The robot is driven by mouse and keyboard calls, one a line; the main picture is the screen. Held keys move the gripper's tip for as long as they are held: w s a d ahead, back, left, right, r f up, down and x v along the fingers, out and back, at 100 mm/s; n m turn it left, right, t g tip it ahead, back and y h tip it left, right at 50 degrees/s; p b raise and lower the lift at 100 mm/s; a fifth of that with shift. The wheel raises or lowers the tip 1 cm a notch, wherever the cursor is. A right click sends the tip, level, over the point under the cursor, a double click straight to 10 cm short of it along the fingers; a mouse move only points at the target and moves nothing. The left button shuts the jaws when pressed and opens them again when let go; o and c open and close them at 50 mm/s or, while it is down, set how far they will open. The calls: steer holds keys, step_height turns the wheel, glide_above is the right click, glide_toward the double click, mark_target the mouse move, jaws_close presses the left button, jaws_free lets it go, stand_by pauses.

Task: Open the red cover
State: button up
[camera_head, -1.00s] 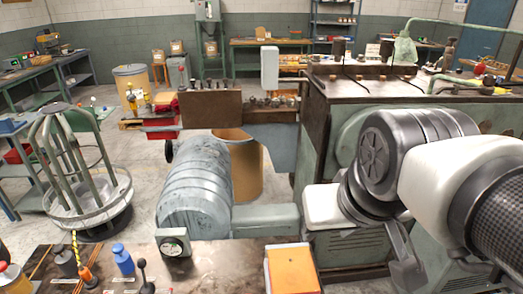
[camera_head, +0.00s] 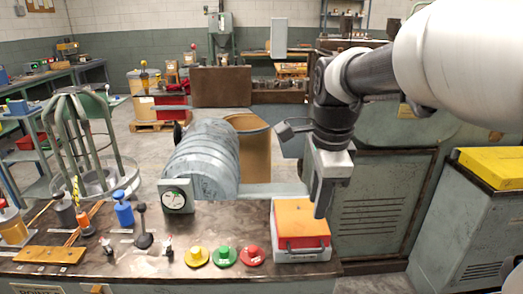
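A small box with an orange-red lid (camera_head: 300,218) and a pale body (camera_head: 300,254) stands at the right end of the dark bench. Its lid looks closed, with a red band along the front edge; this is the nearest thing to a red cover that I see. My gripper (camera_head: 320,208) points down at the right side of this lid, with its fingers close to the lid's right edge. I cannot tell whether they touch. The fingers overlap in this view, so their gap is hidden.
Red, green and yellow buttons (camera_head: 224,256) lie on the bench left of the box. A lever (camera_head: 143,230), a gauge (camera_head: 176,196) and a blue bottle (camera_head: 123,210) stand further left. A grey cylinder (camera_head: 205,158) is behind. A yellow-topped cabinet (camera_head: 475,215) stands at right.

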mark_target(307, 251)
steer(key=w+f+b, duration=0.1)
steer(key=f, duration=0.4)
steer(key=w+f+b, duration=0.1)
steer(key=f+b, duration=0.1)
steer(key=f, duration=0.4)
steer(key=w+f+b, duration=0.1)
steer(key=f, duration=0.4)
steer(key=shift+w+f, duration=0.15)
steer(key=shift+f, duration=0.25)
jaws_close()
stand_by(0.6)
